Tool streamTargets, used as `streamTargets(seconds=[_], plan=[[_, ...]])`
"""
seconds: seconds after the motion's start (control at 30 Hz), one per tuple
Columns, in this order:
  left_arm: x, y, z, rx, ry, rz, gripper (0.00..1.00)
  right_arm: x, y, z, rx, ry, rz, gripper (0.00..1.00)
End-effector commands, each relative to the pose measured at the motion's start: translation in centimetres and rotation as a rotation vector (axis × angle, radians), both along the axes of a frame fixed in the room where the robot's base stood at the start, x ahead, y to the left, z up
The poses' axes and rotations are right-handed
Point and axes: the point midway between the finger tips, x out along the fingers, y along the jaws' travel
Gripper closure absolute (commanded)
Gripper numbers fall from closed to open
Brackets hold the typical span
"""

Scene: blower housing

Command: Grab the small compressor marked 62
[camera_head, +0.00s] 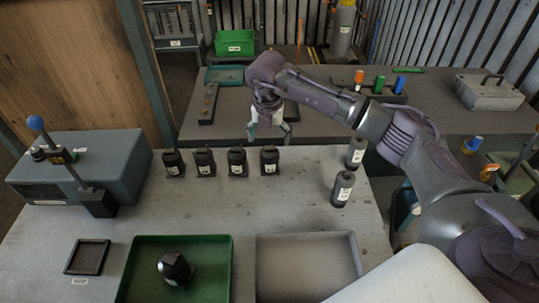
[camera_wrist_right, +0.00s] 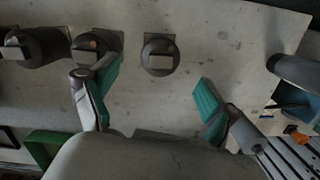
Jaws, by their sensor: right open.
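Several small dark compressors with white labels stand upright in a row on the grey table; the rightmost one (camera_head: 269,161) is nearest my right gripper (camera_head: 269,134). The other row members include one at the left end (camera_head: 173,163). The label numbers are too small to read, so I cannot tell which is marked 62. My right gripper is open and empty above the row's right end. In the right wrist view, a round compressor top (camera_wrist_right: 159,55) lies ahead of the gap between the teal-padded fingers (camera_wrist_right: 157,82), apart from both. My left gripper is not in view.
Two dark labelled cylinders (camera_head: 343,189) stand at the table's right. A green tray (camera_head: 221,250) holds one dark part (camera_head: 174,268); a grey tray (camera_head: 350,262) beside it looks empty. A grey machine with a blue-knobbed lever (camera_head: 110,165) stands left. The table between row and trays is clear.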

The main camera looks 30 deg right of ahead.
Motion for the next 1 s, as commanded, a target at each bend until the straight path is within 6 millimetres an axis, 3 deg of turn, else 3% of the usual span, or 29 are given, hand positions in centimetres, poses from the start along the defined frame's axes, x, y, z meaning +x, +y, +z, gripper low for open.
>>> streamTargets(seconds=[0.13,0.43,0.7,1.0], plan=[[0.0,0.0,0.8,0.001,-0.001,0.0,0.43,0.2,-0.2,-2.6,0.0,0.004,-0.001,0.14],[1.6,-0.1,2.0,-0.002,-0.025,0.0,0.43,0.3,-0.4,-5.0,-0.001,0.003,0.0,0.14],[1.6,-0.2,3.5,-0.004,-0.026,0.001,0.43,0.6,-0.5,-8.8,0.001,0.001,0.0,0.14],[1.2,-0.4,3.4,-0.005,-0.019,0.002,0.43,0.6,-0.6,-9.4,0.0,-0.001,0.0,0.16]])
